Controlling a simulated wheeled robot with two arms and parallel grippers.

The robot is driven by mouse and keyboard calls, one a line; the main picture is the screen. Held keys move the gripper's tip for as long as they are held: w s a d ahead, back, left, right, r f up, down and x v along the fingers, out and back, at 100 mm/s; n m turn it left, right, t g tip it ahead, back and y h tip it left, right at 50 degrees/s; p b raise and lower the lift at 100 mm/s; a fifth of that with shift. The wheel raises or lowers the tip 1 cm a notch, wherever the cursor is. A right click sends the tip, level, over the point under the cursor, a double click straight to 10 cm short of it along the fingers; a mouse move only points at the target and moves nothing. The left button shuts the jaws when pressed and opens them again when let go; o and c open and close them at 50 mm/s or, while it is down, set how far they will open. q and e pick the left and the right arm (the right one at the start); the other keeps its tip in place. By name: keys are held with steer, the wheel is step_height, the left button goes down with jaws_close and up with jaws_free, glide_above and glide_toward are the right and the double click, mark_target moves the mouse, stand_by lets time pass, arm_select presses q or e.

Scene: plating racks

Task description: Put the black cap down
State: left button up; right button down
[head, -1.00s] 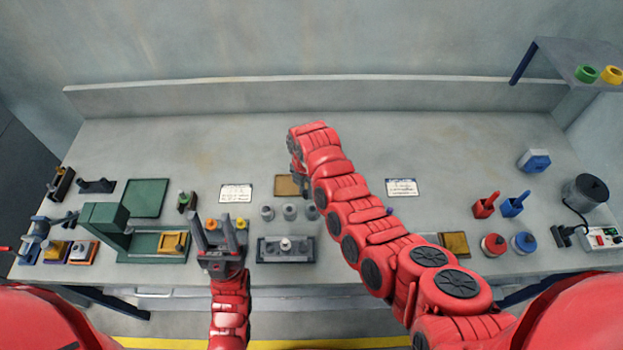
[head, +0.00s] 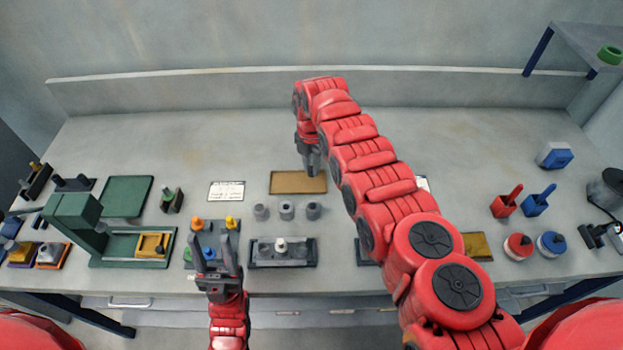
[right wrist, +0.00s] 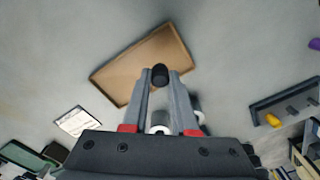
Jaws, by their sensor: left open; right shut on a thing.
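The black cap (right wrist: 160,75) is a small dark cylinder between the fingertips of my right gripper (right wrist: 160,82) in the right wrist view. Behind it lies a flat tan tray (right wrist: 118,78) with a raised rim. In the head view my right gripper (head: 313,172) points down over the right part of the tan tray (head: 290,183), and the cap cannot be made out there. I cannot tell how high the cap is above the tray. My left gripper (head: 217,262) is open and empty, with its fingers up, in front of the small rack with coloured caps (head: 214,228).
Several grey cylinders (head: 286,210) stand just in front of the tan tray. A dark rack (head: 283,253) with a white-topped piece is nearer the front edge. A white card (head: 226,191) lies left of the tray. The table behind the tray is clear.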

mark_target(311, 168)
step_height(311, 168, down, 4)
steer(key=b, duration=0.3)
steer(key=shift+w+r, duration=0.1)
steer(key=shift+r, duration=0.1)
steer(key=shift+f, duration=0.25)
steer(key=c, duration=0.7)
jaws_free()
steer(key=shift+r, duration=0.1)
